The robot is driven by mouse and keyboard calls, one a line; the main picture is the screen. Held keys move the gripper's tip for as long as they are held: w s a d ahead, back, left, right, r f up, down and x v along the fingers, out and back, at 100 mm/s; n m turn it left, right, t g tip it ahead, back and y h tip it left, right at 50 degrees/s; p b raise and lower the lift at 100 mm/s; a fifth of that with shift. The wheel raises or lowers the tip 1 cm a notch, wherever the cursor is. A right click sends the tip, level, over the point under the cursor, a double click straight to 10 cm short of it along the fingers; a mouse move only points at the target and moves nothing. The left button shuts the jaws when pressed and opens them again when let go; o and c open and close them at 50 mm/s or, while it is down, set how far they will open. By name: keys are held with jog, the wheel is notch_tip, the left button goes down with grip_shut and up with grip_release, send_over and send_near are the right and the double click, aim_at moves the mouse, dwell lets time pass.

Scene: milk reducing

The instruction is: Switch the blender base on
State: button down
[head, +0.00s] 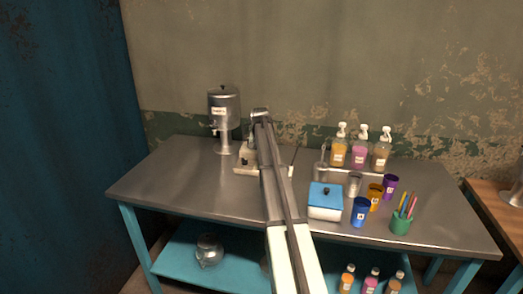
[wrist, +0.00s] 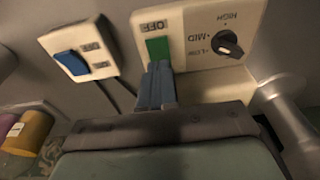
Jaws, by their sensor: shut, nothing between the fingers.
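The blender base shows in the wrist view as a pale control panel (wrist: 193,30) with a green switch (wrist: 157,49), an OFF label above it, and a dark dial (wrist: 230,44) marked low, mid and high. My gripper (wrist: 156,68) is shut and empty, its fingertips at the lower edge of the green switch. I cannot tell whether they touch it. The fingers cover the area below the switch. In the head view my arm hides most of the base, and only a pale part (head: 246,169) shows to its left.
A separate plate with a blue switch (wrist: 71,62) is at the left in the wrist view. On the metal table (head: 160,178) stand a steel dispenser (head: 224,105), a blue-lidded box (head: 325,201), several cups, pump bottles (head: 360,153) and a green pen holder (head: 400,222). The table's left front is clear.

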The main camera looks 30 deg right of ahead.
jog(key=shift+f, duration=0.5)
jog(key=shift+w+d+f, duration=0.1)
jog(key=shift+w+d+f, duration=0.1)
jog(key=shift+d+f, duration=0.05)
jog(key=shift+f, duration=0.15)
